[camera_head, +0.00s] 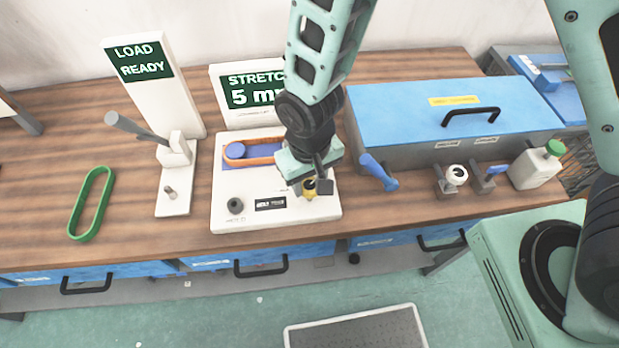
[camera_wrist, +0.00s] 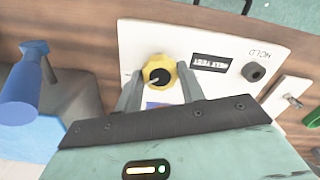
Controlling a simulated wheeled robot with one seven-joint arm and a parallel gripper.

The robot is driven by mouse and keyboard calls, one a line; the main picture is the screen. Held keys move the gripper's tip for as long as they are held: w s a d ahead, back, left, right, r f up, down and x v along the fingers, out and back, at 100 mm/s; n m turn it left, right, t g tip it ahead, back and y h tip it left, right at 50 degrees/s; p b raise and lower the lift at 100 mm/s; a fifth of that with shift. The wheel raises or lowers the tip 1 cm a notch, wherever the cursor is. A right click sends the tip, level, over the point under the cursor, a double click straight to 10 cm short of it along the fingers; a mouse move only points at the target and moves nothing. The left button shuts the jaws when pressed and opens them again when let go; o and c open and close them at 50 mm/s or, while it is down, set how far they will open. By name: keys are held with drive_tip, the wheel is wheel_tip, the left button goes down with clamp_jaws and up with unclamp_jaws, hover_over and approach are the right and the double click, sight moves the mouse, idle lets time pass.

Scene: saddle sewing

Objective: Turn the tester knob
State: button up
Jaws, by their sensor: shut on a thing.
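The tester (camera_head: 270,214) is a white panel box on the wooden bench, with a black knob at its left and a dark label in the middle. Its yellow knob (camera_wrist: 159,74) has a dark centre with a pale pointer mark. My gripper (camera_head: 310,187) reaches down over the right side of the tester. In the wrist view my gripper's fingers (camera_wrist: 160,92) stand on either side of the yellow knob and are shut on it. In the head view the gripper partly hides the knob. An orange belt (camera_head: 252,151) lies around a blue roller on the tester.
A display reading "STRETCH 5 m…" (camera_head: 247,93) stands behind the tester, partly hidden by my arm. A sign reading "LOAD READY" (camera_head: 140,60) and a lever stand (camera_head: 173,192) are at left. A green belt (camera_head: 92,203) lies farther left. A blue-handled lever (camera_head: 378,172) and blue-lidded box (camera_head: 440,118) are at right.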

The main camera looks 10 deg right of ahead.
drive_tip(key=shift+n, duration=0.3)
drive_tip(key=n+b, duration=0.1)
drive_tip(key=n, duration=0.5)
drive_tip(key=shift+w, duration=0.1)
drive_tip(key=n+b, duration=0.1)
drive_tip(key=n, duration=0.5)
drive_tip(key=shift+r+n, duration=0.1)
drive_tip(key=shift+n, duration=0.3)
drive_tip(key=n, duration=0.4)
drive_tip(key=shift+p, duration=0.3)
drive_tip(key=shift+n+p, duration=0.35)
drive_tip(key=shift+n, duration=1.75)
drive_tip(key=o, duration=1)
